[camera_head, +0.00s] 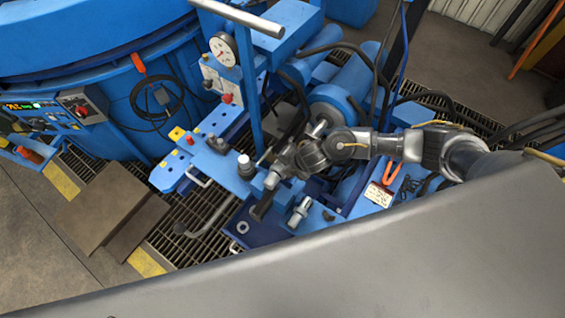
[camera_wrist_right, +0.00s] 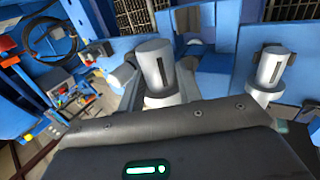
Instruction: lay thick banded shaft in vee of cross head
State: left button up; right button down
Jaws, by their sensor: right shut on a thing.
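My right gripper (camera_head: 275,178) is over the blue machine bed, shut on a grey shaft. In the right wrist view the held shaft (camera_wrist_right: 155,68) is a thick light-grey cylinder with a dark slot in its side, between the fingers. Whether it is clear of its support is not visible, and I cannot make out a band on it. A second grey shaft (camera_head: 299,212) stands upright beside the gripper; a similar slotted shaft shows in the right wrist view (camera_wrist_right: 271,70). I cannot pick out the cross head's vee with certainty. My left gripper is not in view.
A blue upright post (camera_head: 248,75) and a blue cylinder (camera_head: 335,103) are close behind. An orange-handled tool (camera_head: 391,171) lies to the right. Grating and brown plates (camera_head: 110,210) are at left.

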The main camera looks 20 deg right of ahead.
jog(key=shift+w+a, duration=0.1)
jog(key=shift+f+b, duration=2.35)
jog(key=shift+b, duration=0.05)
jog(key=shift+f+b, duration=0.95)
jog(key=shift+f, duration=0.25)
jog(key=shift+f+b, duration=0.3)
jog(key=shift+f, duration=0.3)
